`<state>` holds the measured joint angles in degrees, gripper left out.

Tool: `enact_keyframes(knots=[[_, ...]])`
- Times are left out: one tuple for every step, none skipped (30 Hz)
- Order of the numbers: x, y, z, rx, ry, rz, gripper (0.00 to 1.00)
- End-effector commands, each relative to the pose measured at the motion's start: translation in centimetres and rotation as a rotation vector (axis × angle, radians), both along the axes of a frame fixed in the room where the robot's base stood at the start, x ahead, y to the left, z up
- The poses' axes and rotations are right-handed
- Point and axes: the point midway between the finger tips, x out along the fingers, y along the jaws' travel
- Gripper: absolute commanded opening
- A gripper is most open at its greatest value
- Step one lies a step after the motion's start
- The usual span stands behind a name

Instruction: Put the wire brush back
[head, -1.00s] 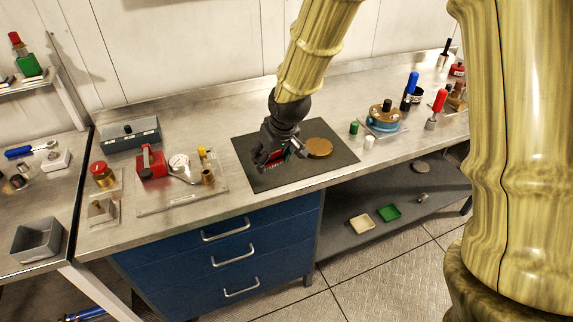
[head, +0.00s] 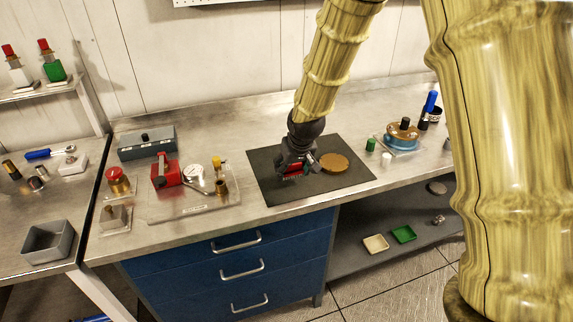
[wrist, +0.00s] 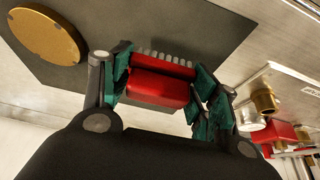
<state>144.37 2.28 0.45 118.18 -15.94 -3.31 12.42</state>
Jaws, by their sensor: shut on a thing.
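The wire brush (wrist: 155,87) has a red body and a row of grey bristles. In the wrist view it sits between the green-padded fingers of my gripper (wrist: 162,82), which is shut on it. In the head view my gripper (head: 293,170) is over the dark mat (head: 262,184), and only a little red of the brush (head: 291,173) shows under the dark fingers. I cannot tell whether the brush touches the mat. A round brown-gold disc (head: 334,163) lies on the mat just right of my gripper; it also shows in the wrist view (wrist: 47,36).
Left of the mat is a plate with a red block (head: 166,173), a gauge (head: 193,171) and brass fittings. A grey box (head: 146,143) stands behind it. Right are green and white caps (head: 370,145) and a blue round device (head: 403,135). The bench's front strip is clear.

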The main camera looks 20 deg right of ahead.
Motion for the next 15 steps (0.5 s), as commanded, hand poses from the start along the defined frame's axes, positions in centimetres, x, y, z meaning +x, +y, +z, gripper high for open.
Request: enact_keyframes(knots=[[1.1,0.0,0.1,0.0,0.0,0.0,0.34],[1.7,0.0,0.0,0.0,0.001,0.0,0.34],[2.5,0.0,0.0,0.0,0.0,0.0,0.34],[2.9,-0.1,-0.1,0.001,0.0,-0.001,0.34],[3.5,-0.1,-0.1,0.001,0.0,-0.001,0.34],[4.0,-0.1,-0.2,0.001,0.0,-0.001,0.34],[4.4,-0.1,-0.2,0.001,0.0,-0.001,0.34],[4.7,-0.1,-0.3,0.001,0.001,-0.001,0.34],[4.9,-0.1,-0.4,0.001,0.001,-0.001,0.34],[5.1,-0.1,-0.4,0.001,0.001,0.0,0.34],[5.3,-0.1,-0.4,0.001,0.001,0.0,0.34],[5.4,-0.1,-0.5,0.001,0.0,0.0,0.34],[5.5,-0.1,-0.5,0.001,0.0,0.0,0.34],[5.5,-0.1,-0.6,0.001,0.0,0.0,0.34],[5.5,-0.1,-0.8,0.0,0.001,0.0,0.34]])
